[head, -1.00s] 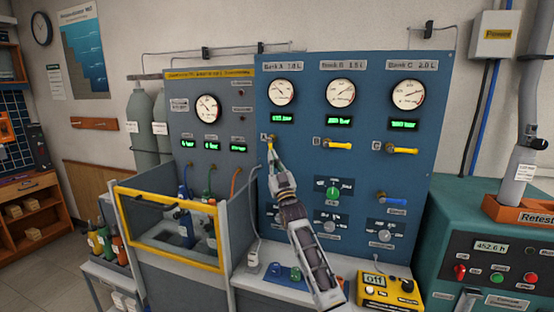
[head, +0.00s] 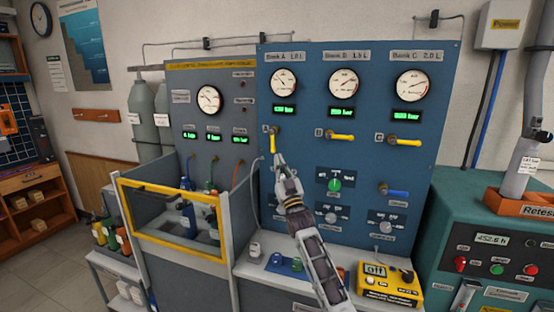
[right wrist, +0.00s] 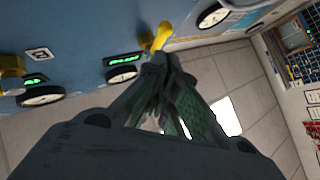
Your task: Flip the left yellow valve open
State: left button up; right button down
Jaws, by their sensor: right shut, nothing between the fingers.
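The left yellow valve (head: 273,142), marked A, is on the blue panel under the leftmost gauge. Its yellow handle points downward, while the handles of valve B (head: 341,138) and valve C (head: 405,142) point sideways to the right. My right gripper (head: 279,157) is shut and empty, with its fingertips close to the lower end of handle A. In the right wrist view a yellow handle (right wrist: 161,36) shows just beyond the shut fingertips (right wrist: 160,62). I cannot tell whether they touch. My left gripper is not in view.
A blue handle (head: 394,192) and several knobs sit lower on the blue panel (head: 305,160). A yellow-framed enclosure (head: 172,241) stands at the left. A yellow meter box (head: 388,286) stands on the bench at the right front. A green retest machine (head: 480,220) is further right.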

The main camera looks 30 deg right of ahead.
jog(key=v, duration=0.6)
jog(key=shift+f, duration=0.2)
jog(key=shift+s, duration=0.15)
